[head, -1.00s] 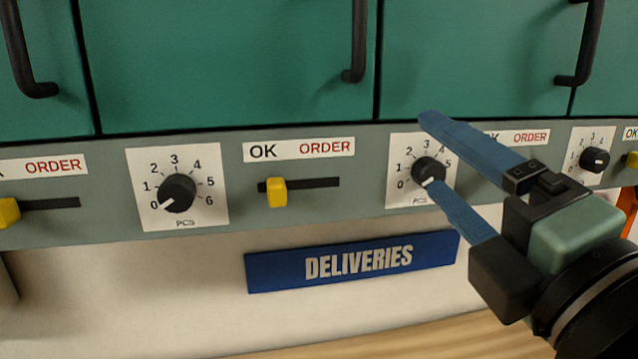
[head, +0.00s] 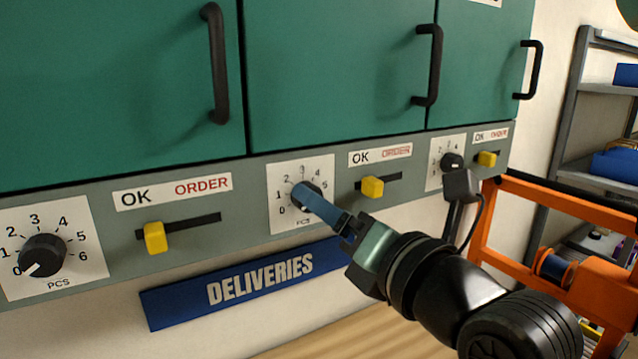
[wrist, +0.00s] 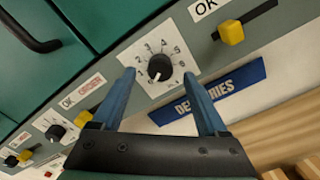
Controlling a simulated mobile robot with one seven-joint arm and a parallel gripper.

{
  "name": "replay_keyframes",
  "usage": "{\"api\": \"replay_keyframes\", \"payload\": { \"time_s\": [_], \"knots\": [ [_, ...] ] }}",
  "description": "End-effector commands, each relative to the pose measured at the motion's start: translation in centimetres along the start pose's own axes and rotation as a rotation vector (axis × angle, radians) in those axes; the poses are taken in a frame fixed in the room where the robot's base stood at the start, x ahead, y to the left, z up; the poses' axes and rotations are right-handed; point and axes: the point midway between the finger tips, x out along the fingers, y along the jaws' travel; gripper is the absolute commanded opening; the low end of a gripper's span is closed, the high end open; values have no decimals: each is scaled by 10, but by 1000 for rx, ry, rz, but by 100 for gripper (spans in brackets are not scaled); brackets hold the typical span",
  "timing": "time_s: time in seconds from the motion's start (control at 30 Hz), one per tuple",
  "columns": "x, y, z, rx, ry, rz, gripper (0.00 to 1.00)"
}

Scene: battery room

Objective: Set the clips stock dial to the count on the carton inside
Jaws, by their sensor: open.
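My gripper (head: 303,195) is open at the middle stock dial (head: 314,191), which is partly hidden behind a blue finger in the head view. In the wrist view the dark dial (wrist: 160,68) lies between the two spread fingertips, and its white mark points to the lower left, near 0. Whether the fingers touch it I cannot tell. Another dial (head: 42,256) at the left points near 0, and a third dial (head: 452,161) is at the right. No clips label or carton shows. The green cupboard doors (head: 335,80) above are shut.
Yellow sliders (head: 155,238) sit in slots on the grey strip under OK/ORDER labels. A blue DELIVERIES sign (head: 175,305) hangs below. Black door handles (head: 216,65) stick out above. An orange frame (head: 560,200) and a grey shelf (head: 600,88) stand at the right.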

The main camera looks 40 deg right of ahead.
Motion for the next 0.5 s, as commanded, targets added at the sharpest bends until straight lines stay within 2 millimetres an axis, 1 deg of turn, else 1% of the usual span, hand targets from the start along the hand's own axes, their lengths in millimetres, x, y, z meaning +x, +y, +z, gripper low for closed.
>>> {"api": "replay_keyframes", "payload": {
  "time_s": [0.03,0.1,0.2,0.3,0.5],
  "knots": [
    [8,2,2,2,3,-2,76],
    [16,2,2,2,3,0,76],
    [24,1,1,0,1,0,76],
    [27,0,0,0,0,-1,76],
    [28,-1,0,0,-1,-1,76]
  ]
}}
